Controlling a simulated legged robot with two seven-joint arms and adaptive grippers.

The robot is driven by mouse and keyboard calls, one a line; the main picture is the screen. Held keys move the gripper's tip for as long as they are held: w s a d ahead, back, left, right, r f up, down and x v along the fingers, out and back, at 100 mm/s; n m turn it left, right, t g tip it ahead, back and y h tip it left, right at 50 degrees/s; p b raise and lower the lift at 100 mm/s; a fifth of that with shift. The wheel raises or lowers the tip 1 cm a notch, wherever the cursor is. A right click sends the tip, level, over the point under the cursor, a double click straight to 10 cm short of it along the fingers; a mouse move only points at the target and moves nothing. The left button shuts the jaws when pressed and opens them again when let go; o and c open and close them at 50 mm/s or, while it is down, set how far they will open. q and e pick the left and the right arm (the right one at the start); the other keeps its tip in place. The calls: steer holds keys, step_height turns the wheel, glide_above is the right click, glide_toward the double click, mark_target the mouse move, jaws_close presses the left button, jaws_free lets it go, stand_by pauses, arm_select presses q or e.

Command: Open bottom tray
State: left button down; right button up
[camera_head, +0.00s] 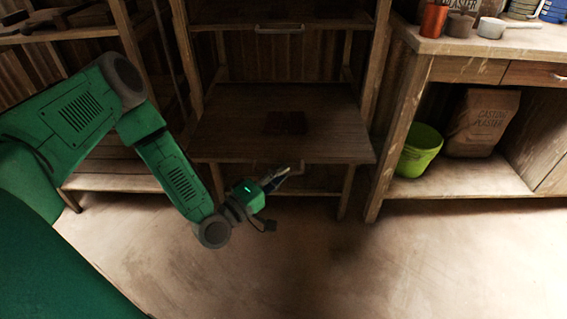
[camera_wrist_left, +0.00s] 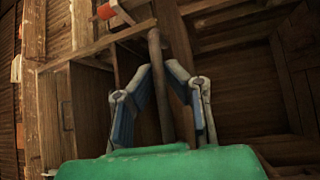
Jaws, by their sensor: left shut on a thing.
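The bottom tray (camera_head: 235,140) is a wide wooden board low in the wooden rack, with its front edge facing me. My left gripper (camera_head: 293,171) is at the middle of this front edge, just below the board. It is shut on the tray handle, which is mostly hidden by the fingers in the head view. In the left wrist view, the two blue-grey fingers (camera_wrist_left: 158,68) close in on a thin grey bar (camera_wrist_left: 155,44), the handle. My right gripper is in neither view.
A dark reddish block (camera_head: 286,122) lies on the board. An upper drawer with a metal handle (camera_head: 279,29) is above. To the right stand a workbench (camera_head: 445,45), a green bucket (camera_head: 419,151) and a plaster bag (camera_head: 482,123). The floor (camera_head: 330,265) in front is clear.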

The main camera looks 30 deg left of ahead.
arm_select(q)
steer(key=s, duration=0.1)
steer(key=s+d, duration=0.1)
steer(key=s, duration=0.1)
steer(key=shift+s+d+f, duration=0.15)
steer(key=shift+d+f, duration=0.05)
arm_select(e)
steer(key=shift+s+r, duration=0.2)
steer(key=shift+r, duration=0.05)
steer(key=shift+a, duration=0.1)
arm_select(q)
steer(key=c, duration=1.6)
jaws_free()
steer(key=shift+a+f, duration=0.1)
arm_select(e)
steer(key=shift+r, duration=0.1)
